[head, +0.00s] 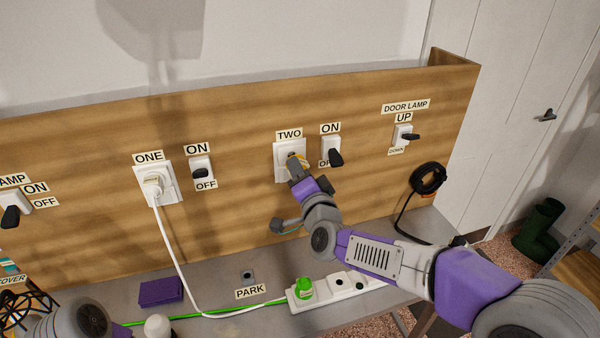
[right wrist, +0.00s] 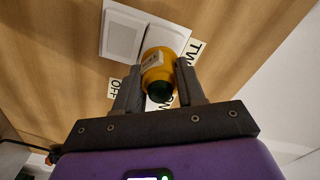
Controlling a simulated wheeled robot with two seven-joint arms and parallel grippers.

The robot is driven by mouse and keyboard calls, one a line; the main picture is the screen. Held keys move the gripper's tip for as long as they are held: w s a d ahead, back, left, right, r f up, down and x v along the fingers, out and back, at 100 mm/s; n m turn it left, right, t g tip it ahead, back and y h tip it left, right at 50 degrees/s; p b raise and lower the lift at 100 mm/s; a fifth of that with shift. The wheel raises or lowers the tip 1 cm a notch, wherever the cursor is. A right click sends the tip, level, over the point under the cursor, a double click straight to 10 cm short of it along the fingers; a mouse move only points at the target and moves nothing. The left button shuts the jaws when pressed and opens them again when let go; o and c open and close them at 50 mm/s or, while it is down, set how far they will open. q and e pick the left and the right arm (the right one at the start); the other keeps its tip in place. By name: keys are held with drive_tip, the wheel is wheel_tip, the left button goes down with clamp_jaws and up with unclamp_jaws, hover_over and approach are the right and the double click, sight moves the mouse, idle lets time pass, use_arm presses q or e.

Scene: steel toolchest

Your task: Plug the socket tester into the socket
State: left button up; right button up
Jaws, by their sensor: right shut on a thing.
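The yellow socket tester (right wrist: 158,72) is held between the two fingers of my right gripper (right wrist: 160,88), which is shut on it. In the right wrist view its dark round end faces the camera. My left gripper is not in view.
Socket ONE (head: 168,192) holds a white plug (head: 153,184) with a hanging cable. A dark-handled switch (head: 332,152) stands close right of socket TWO. On the bench are a power strip (head: 340,286) with a green plug (head: 304,288), a purple block (head: 160,292) and a PARK label (head: 250,291).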

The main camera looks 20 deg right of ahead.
drive_tip(key=shift+b, duration=0.35)
idle(0.6)
drive_tip(key=shift+w+b, duration=0.45)
drive_tip(key=shift+w, duration=1.05)
drive_tip(key=o, duration=1.2)
drive_tip(key=shift+o, duration=0.2)
drive_tip(key=shift+s, duration=0.1)
drive_tip(key=s+p, duration=0.1)
drive_tip(key=s, duration=0.6)
drive_tip(key=shift+s, duration=0.25)
drive_tip(key=shift+d, duration=0.1)
